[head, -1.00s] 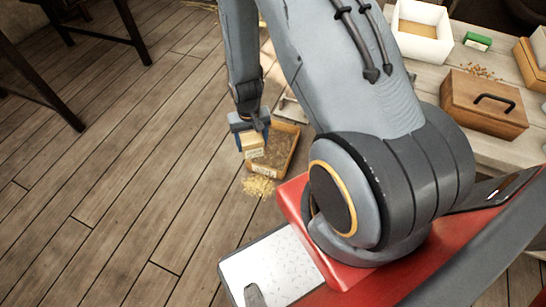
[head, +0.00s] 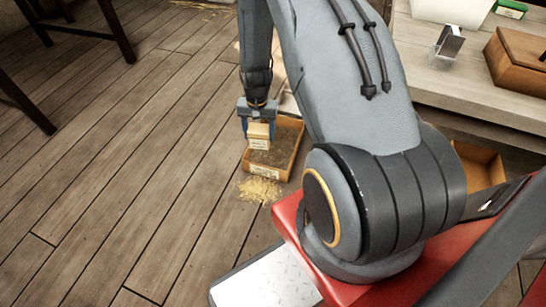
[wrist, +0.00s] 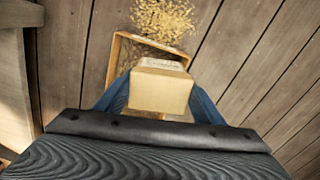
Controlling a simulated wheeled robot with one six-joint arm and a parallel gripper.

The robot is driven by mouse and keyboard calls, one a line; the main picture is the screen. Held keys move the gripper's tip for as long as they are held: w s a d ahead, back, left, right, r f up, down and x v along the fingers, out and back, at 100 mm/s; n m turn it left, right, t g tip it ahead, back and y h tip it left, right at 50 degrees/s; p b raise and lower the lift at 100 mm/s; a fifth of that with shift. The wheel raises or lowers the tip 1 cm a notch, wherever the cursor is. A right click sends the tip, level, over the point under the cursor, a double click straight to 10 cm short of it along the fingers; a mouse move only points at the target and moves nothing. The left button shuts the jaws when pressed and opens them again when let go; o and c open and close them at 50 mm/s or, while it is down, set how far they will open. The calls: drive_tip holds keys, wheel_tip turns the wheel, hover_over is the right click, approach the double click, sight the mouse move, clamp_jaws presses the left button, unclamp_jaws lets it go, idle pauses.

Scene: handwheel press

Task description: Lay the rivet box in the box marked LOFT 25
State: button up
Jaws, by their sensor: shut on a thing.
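My gripper (head: 258,124) is shut on a small tan box with a pale label, the rivet box (head: 258,136). In the wrist view the rivet box (wrist: 162,88) sits between the blue fingers of my gripper (wrist: 160,98). An open wooden box (head: 291,160) stands on the floor below, its bottom dark, with a pale label on its near wall. The label is too small to read. In the wrist view the open box (wrist: 117,58) lies under the rivet box, which hides much of its inside. The rivet box appears above the open box, apart from its floor.
Straw-coloured shavings (head: 260,190) lie on the floorboards beside the open box. On the bench (head: 425,75) are a white bin (head: 450,10), a metal piece (head: 447,42) and a brown lidded box (head: 520,62). Another open box (head: 480,168) shows below the bench.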

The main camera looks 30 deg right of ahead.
drive_tip(key=m+b, duration=0.2)
drive_tip(key=b, duration=0.6)
approach(264, 160)
wheel_tip(264, 160, down, 3)
drive_tip(key=b, duration=0.5)
drive_tip(key=shift+d+r, duration=0.15)
drive_tip(key=shift+r, duration=0.05)
drive_tip(key=shift+f, duration=0.1)
drive_tip(key=o, duration=1.2)
drive_tip(key=shift+c, duration=0.2)
drive_tip(key=shift+o, duration=0.4)
